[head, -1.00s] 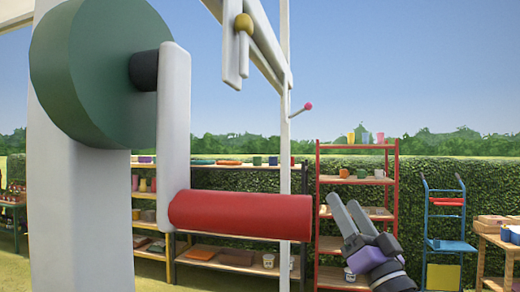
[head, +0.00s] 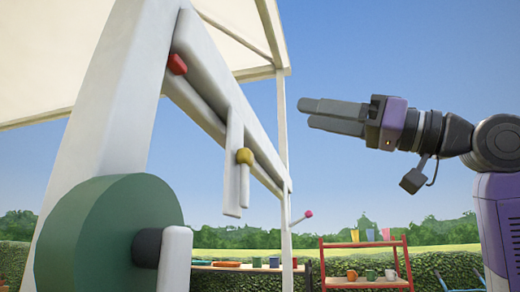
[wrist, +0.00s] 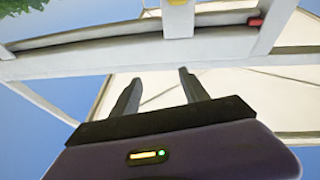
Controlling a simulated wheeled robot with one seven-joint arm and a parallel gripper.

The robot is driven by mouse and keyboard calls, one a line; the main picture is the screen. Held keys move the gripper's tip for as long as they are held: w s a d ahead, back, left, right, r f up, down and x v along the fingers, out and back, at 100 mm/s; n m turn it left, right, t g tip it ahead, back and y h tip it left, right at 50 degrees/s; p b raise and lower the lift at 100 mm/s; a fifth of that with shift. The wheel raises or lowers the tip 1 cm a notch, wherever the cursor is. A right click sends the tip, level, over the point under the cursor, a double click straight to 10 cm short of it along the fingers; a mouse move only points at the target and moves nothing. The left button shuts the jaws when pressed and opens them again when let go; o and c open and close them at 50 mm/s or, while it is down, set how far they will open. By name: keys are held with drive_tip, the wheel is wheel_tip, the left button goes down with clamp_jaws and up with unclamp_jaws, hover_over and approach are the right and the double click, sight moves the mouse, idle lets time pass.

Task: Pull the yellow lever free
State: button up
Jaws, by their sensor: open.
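The yellow lever end (head: 244,156) is a rounded yellow knob on the white beam, between two white upright strips. In the wrist view a bit of yellow (wrist: 178,3) shows at the top edge by a white strip; the rest is cut off. My gripper (head: 306,112) is raised to the right of the lever and a little higher in the picture, pointing left. Its jaws are open and empty, apart from the lever. In the wrist view the two fingers (wrist: 160,82) are spread below the white beam (wrist: 90,58).
A red knob (head: 177,64) sits farther up the same white beam. A green wheel (head: 105,240) with a crank arm stands at lower left. A pink-tipped lever (head: 308,214) sticks out beyond the beam. A red shelf (head: 365,244) stands behind. Open sky surrounds my gripper.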

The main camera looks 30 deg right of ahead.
drive_tip(key=a+g, duration=0.2)
drive_tip(key=g, duration=0.3)
approach(253, 153)
drive_tip(key=a, duration=0.2)
drive_tip(key=shift+n+h, duration=0.3)
drive_tip(key=x, duration=0.2)
drive_tip(key=p+x, duration=0.1)
drive_tip(key=x, duration=0.1)
drive_tip(key=p+x, duration=0.1)
drive_tip(key=x, duration=0.1)
drive_tip(key=shift+w+d+r, duration=0.25)
drive_tip(key=shift+w+d, duration=0.05)
drive_tip(key=shift+w, duration=0.05)
drive_tip(key=shift+w+a+f+p, duration=0.1)
drive_tip(key=shift+w+a+p, duration=0.25)
drive_tip(key=shift+w+a, duration=0.15)
clamp_jaws()
